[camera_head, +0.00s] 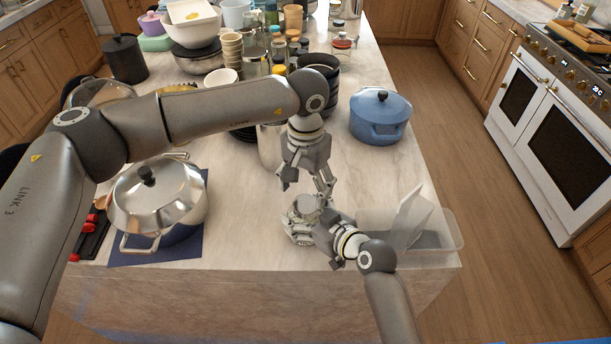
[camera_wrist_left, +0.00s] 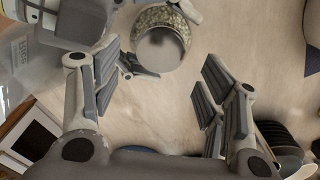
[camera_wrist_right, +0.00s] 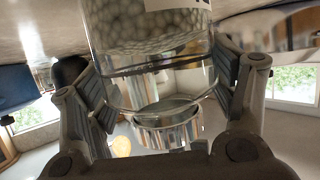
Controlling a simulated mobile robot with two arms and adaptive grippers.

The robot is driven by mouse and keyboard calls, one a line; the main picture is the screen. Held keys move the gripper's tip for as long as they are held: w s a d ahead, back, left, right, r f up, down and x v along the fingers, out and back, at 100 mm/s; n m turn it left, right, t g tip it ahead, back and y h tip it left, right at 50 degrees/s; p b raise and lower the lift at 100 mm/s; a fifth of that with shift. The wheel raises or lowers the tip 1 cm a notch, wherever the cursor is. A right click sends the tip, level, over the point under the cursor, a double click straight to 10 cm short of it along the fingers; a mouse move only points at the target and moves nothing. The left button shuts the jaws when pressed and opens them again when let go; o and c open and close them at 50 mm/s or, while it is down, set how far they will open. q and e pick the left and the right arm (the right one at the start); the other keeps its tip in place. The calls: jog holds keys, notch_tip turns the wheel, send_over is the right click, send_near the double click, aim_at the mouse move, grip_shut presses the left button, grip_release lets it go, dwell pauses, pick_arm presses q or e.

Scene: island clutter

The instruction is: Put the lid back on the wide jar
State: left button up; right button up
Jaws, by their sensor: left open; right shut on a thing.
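The wide jar (camera_head: 305,207) is clear glass with pale round beads inside and stands near the island's front edge. My right gripper (camera_head: 306,226) is shut around its body, with a finger on each side in the right wrist view (camera_wrist_right: 160,85). A shiny metal lid (camera_wrist_right: 168,130) shows at the jar's mouth in the right wrist view; its round top (camera_wrist_left: 160,48) faces the left wrist camera. I cannot tell whether it is fully seated. My left gripper (camera_head: 306,187) is open just above the jar, fingers pointing down, with nothing between them.
A clear plastic bin (camera_head: 450,240) is close on the right. A lidded steel pot (camera_head: 157,195) stands on a blue mat at left. A blue pot (camera_head: 380,116) and black bowls (camera_head: 320,68) are behind. The counter between steel pot and jar is clear.

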pick_arm(q)
jog(key=n, duration=0.5)
jog(key=shift+d+r, duration=0.1)
jog(key=shift+r, duration=0.15)
jog(key=n, duration=0.5)
jog(key=shift+r+n, duration=0.15)
jog(key=shift+n, duration=0.15)
jog(key=n, duration=0.5)
jog(key=shift+r, duration=0.25)
jog(key=n, duration=0.5)
jog(key=shift+r, duration=0.15)
jog(key=n, duration=0.5)
jog(key=shift+r, duration=0.25)
jog(key=n, duration=0.5)
jog(key=shift+r+n, duration=0.15)
jog(key=shift+n, duration=0.15)
jog(key=n, duration=0.5)
jog(key=shift+r, duration=0.25)
jog(key=n, duration=0.6)
jog(key=shift+r, duration=0.2)
